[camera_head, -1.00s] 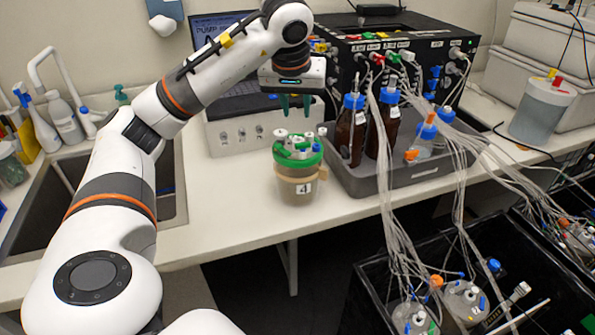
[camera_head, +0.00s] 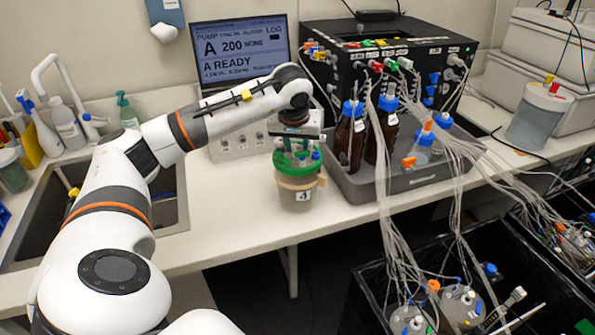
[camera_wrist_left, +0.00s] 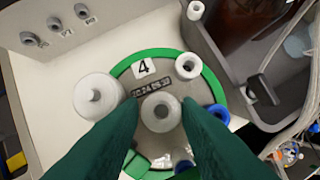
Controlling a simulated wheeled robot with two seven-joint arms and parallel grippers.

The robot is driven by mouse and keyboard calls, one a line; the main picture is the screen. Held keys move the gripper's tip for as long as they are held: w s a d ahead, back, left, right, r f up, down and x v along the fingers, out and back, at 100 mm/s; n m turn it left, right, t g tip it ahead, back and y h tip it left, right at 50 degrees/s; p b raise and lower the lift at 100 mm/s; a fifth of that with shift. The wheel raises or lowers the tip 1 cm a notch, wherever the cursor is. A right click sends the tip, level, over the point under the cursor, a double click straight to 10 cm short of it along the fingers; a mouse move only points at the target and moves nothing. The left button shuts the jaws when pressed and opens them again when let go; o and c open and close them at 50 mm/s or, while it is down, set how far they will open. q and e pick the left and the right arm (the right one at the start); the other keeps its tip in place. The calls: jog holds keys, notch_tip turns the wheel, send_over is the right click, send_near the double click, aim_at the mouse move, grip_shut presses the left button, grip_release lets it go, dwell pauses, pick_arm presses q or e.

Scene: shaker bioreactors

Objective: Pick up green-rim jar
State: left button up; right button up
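In the left wrist view the fingers (camera_wrist_left: 160,108) are apart, on either side of the white middle port (camera_wrist_left: 161,112) on the lid. I cannot tell whether they touch it. The wrist view also shows the green rim (camera_wrist_left: 160,55). The near part of the lid is hidden by the fingers. My right gripper is not in view.
The grey tray (camera_head: 375,188) with brown bottles (camera_head: 350,138) stands close right of the jar. Tubes hang from the black pump box (camera_head: 390,60) toward black crates (camera_head: 440,245) below. A sink (camera_head: 40,225) is at left. The bench left of the jar is clear.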

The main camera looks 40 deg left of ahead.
pick_arm(q)
grip_shut()
jog(key=shift+w+r, duration=0.1)
